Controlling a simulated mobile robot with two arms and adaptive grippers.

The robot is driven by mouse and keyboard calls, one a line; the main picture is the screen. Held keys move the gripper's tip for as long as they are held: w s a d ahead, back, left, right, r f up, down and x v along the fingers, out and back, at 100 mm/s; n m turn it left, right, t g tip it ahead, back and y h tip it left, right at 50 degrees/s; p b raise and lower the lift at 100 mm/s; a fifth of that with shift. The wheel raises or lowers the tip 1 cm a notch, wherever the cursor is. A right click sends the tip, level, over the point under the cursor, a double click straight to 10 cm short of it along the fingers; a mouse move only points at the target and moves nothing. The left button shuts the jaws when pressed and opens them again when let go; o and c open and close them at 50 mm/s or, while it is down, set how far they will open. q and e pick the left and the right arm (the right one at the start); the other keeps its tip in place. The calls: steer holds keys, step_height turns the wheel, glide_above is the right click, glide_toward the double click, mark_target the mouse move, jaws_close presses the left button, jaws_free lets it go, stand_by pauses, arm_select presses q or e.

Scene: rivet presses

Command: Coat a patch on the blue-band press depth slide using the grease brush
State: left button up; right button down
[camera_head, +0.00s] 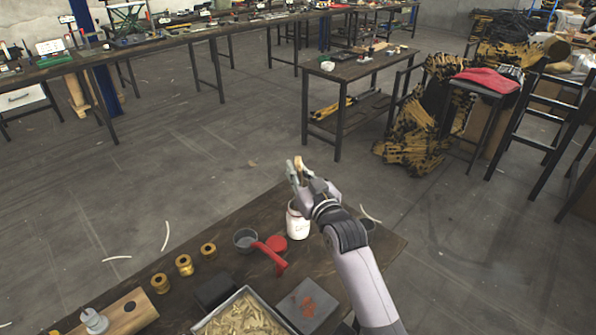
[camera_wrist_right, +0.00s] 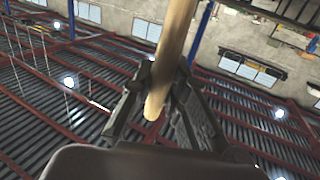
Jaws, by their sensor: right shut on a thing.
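My right gripper (camera_head: 301,172) is shut on a wooden handle (camera_head: 299,163), which looks like the grease brush's. It is held above the near workbench, over a white jar (camera_head: 298,225). In the right wrist view the pale round handle (camera_wrist_right: 172,55) runs between the two fingers of the gripper (camera_wrist_right: 165,95), its rounded end near the palm. The bristles are not visible, and I cannot tell whether they are in the jar. I cannot make out the blue-band press or its depth slide. My left gripper is not in view.
On the near bench (camera_head: 330,262) are a red lid (camera_head: 277,243), a red-handled item (camera_head: 273,258), a grey cup (camera_head: 244,238), brass bushings (camera_head: 184,264), a tray (camera_head: 204,325) of brass pieces and a grey block (camera_head: 307,304). Open floor lies beyond, before other benches.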

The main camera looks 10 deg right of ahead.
mark_target(298, 157)
steer(key=shift+r+p, duration=3)
steer(key=shift+r, duration=0.35)
